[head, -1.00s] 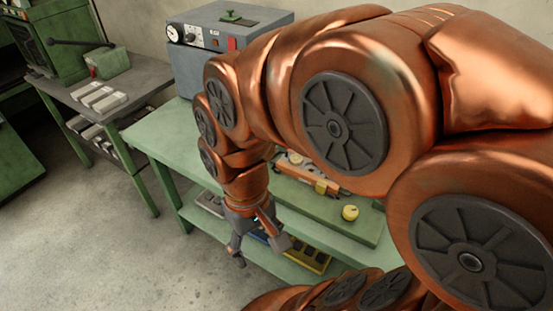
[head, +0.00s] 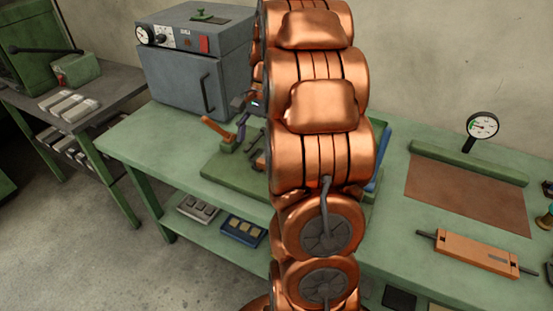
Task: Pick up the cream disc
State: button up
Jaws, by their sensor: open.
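I cannot make out the cream disc in the head view now. The part of the bench where a pale yellow disc showed earlier lies behind my copper arm. My gripper (head: 248,118) shows only in part, at the left edge of the arm, above the green bench. Its grey body with a small blue light and one finger show, and it is open. The rest of it is hidden by the arm. I see nothing held in the visible part.
A green base plate (head: 228,177) with an orange-handled clamp (head: 217,130) lies below the gripper. A grey oven (head: 185,75) stands behind. On the right are a brown sheet (head: 470,193), a dial gauge (head: 482,126) and an orange bar (head: 476,252). Trays lie on the lower shelf.

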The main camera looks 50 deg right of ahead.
jog(key=d+f+m, duration=0.1)
jog(key=d, duration=0.3)
jog(key=d+f+m+t, duration=0.1)
jog(key=d+f+m, duration=0.1)
jog(key=d, duration=0.3)
jog(key=d+f+m+y, duration=0.1)
jog(key=d+f+m, duration=0.1)
jog(key=d, duration=0.3)
jog(key=shift+d+b, duration=0.1)
jog(key=shift+b, duration=0.3)
jog(key=shift+w+a+f+t, duration=0.15)
jog(key=shift+a+f, duration=0.15)
jog(key=shift+f, duration=0.3)
jog(key=shift+a+f+t, duration=0.15)
jog(key=shift+a+f, duration=0.1)
jog(key=shift+f, duration=0.3)
jog(key=x, duration=0.1)
jog(key=p+x, duration=0.2)
jog(key=x, duration=0.1)
jog(key=shift+w+a+r, duration=0.1)
jog(key=shift+w+a, duration=0.15)
jog(key=shift+w, duration=0.15)
jog(key=shift+a+f, duration=0.15)
jog(key=shift+f, duration=0.3)
jog(key=c, duration=1.1)
